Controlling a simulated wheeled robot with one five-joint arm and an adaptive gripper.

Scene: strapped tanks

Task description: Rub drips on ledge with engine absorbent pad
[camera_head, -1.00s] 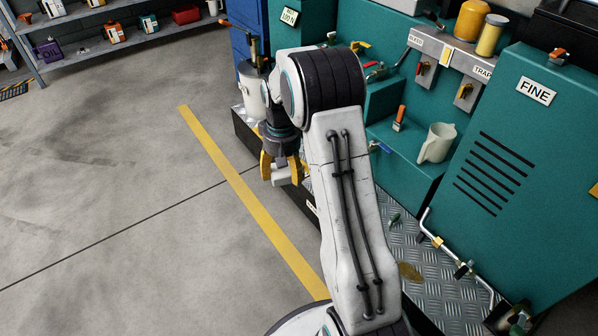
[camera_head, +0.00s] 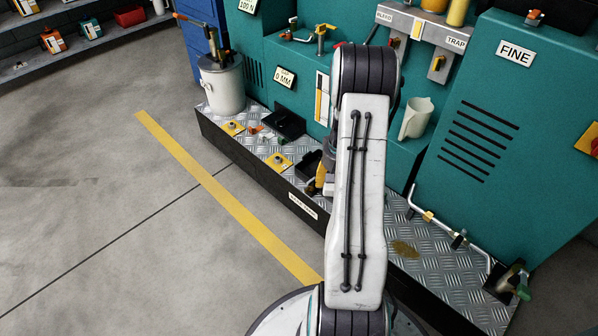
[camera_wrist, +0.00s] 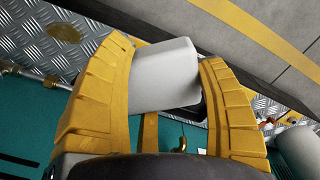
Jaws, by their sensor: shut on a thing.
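The pale grey-white absorbent pad (camera_wrist: 160,75) is held between the two yellow fingers of my gripper (camera_wrist: 168,62) in the wrist view. In the head view my arm hides most of the gripper; a bit of yellow finger shows left of the arm link, above the ledge. The ledge (camera_head: 440,276) is a diamond-plate metal step along the teal machine. A brown drip stain (camera_head: 405,249) lies on it, right of my arm. The stain also shows at the wrist view's upper left (camera_wrist: 64,32), apart from the pad.
A bent pipe with brass fittings (camera_head: 428,216) runs above the ledge right of the stain. A white jug (camera_head: 416,118) stands on the teal shelf. A grey pot (camera_head: 222,88) and yellow plates (camera_head: 278,162) occupy the ledge's left part. The floor (camera_head: 90,220) is clear.

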